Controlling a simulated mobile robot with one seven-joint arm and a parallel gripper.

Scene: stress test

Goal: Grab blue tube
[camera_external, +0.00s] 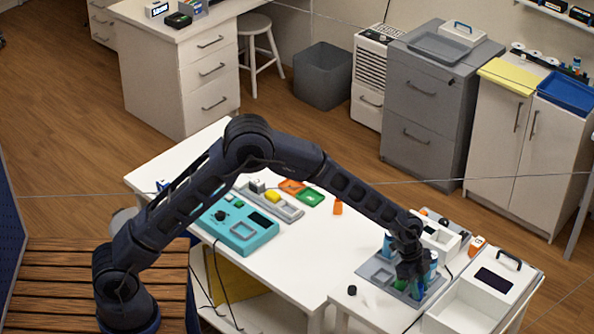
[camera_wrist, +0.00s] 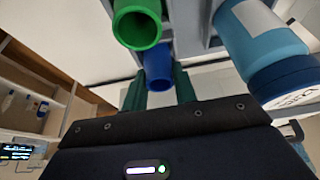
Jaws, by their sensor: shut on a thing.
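In the wrist view, the blue tube (camera_wrist: 157,68) sits between the two dark green fingers of my gripper (camera_wrist: 158,88), which is shut on it. A green tube (camera_wrist: 138,27) with an open end stands beside it, closer to the camera. In the external view, my gripper (camera_external: 411,274) points down over a grey rack (camera_external: 375,271) on the white table. Small green and blue shapes show at its fingertips, but the arm hides much of them. I cannot tell whether the blue tube is clear of the rack.
A teal-blue bottle (camera_wrist: 265,45) is close on the right in the wrist view. A white open box (camera_external: 470,305) stands right of the rack. The table's middle is mostly clear.

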